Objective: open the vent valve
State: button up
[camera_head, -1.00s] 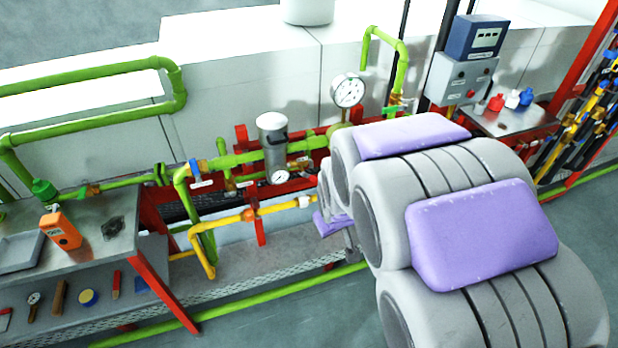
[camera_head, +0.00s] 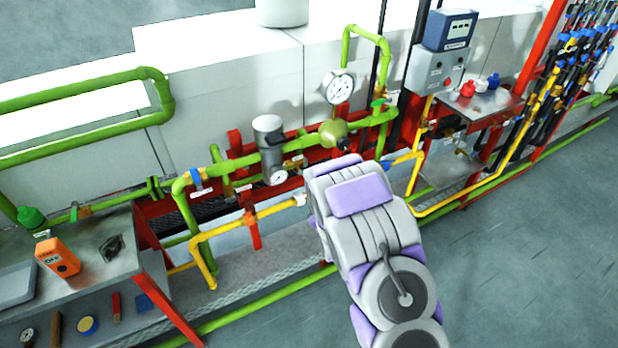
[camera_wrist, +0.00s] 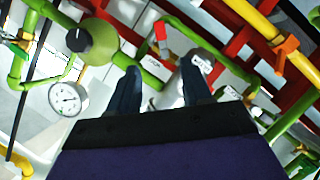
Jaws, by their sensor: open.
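I cannot tell for sure which fitting is the vent valve; the tags are too small to read. In the wrist view a small red valve handle (camera_wrist: 159,30) stands on a green pipe with a white tag beside it. My gripper (camera_wrist: 161,66) is open and empty, its two dark fingers pointing at the pipework just below that handle. A silver cylinder (camera_wrist: 193,78) shows by the right finger; it also shows in the head view (camera_head: 268,145). In the head view my arm hides the gripper and nearby pipework.
A green round regulator (camera_head: 333,133) and a pressure gauge (camera_head: 338,87) stand close behind my arm. A yellow pipe (camera_head: 275,208) runs low in front. A bench (camera_head: 88,238) with an orange meter (camera_head: 58,257) is at left. The floor at right is clear.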

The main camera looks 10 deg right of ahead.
jog(key=shift+a+b+x, duration=0.1)
jog(key=shift+b+x, duration=0.6)
jog(key=shift+x, duration=3.65)
jog(key=shift+a+b+x, duration=0.15)
jog(key=shift+b+x, duration=0.5)
jog(key=shift+x, duration=3.75)
jog(key=shift+r, duration=0.15)
grip_shut()
